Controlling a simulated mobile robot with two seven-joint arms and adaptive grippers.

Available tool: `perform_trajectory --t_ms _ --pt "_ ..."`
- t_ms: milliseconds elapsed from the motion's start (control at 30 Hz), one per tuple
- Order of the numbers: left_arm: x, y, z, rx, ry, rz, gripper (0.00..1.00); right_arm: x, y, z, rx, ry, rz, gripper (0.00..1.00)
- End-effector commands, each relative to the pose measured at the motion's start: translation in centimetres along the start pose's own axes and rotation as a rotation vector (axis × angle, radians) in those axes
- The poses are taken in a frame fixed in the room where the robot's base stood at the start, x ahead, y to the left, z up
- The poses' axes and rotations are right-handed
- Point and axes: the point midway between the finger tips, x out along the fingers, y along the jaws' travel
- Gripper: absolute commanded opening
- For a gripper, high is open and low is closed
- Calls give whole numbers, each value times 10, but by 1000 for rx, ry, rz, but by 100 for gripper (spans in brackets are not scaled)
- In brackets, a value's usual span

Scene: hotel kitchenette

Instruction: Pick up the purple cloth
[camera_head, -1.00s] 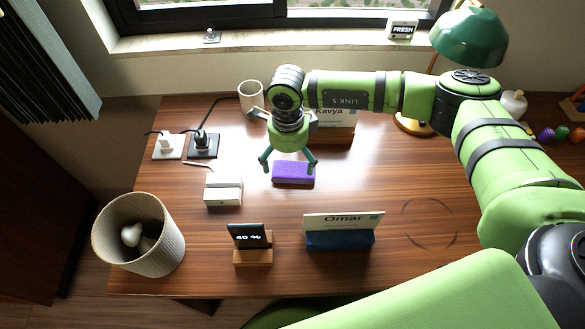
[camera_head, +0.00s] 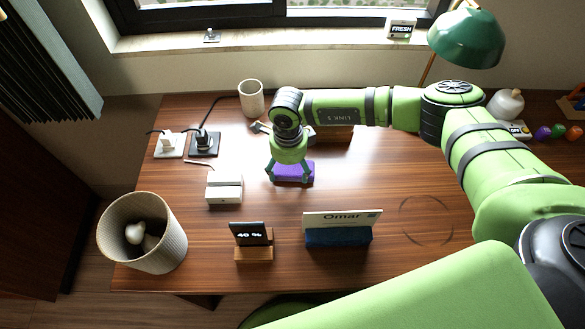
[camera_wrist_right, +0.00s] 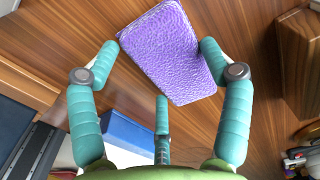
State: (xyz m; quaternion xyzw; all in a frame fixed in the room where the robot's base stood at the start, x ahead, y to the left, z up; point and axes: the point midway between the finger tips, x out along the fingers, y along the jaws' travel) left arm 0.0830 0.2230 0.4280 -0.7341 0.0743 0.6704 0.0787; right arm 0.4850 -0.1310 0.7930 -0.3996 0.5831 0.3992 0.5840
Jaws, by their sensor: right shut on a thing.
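The purple cloth (camera_head: 291,173) is a small folded block on the wooden desk, left of the desk's middle. My right gripper (camera_head: 288,178) comes down over it from above. In the wrist view the cloth (camera_wrist_right: 165,58) lies between the teal fingers of the right gripper (camera_wrist_right: 160,46), with one fingertip at its left edge and one at its right edge. A third finger is at the near side of the cloth. The gripper is shut on the cloth, which looks to be at desk level. My left gripper is not in view.
A white box (camera_head: 224,188) stands left of the cloth. A phone stand (camera_head: 252,241) and the Omar name sign (camera_head: 340,222) stand nearer the front edge. A cup (camera_head: 251,98) is behind. A bin (camera_head: 143,232) stands at the left. Desk right of the cloth is clear.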

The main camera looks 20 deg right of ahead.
Motion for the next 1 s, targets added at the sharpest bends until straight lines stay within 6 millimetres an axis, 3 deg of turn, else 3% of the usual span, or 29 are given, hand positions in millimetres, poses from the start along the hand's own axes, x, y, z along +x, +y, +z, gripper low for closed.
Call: perform_trajectory --t_ms 267,467,1000 --pt "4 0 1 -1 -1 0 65 -7 0 -1 1 2 0 47" --pt "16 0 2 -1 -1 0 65 -40 -1 0 -2 -3 -5 47" --pt "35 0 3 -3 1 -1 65 -97 76 -63 -2 -1 -2 47"
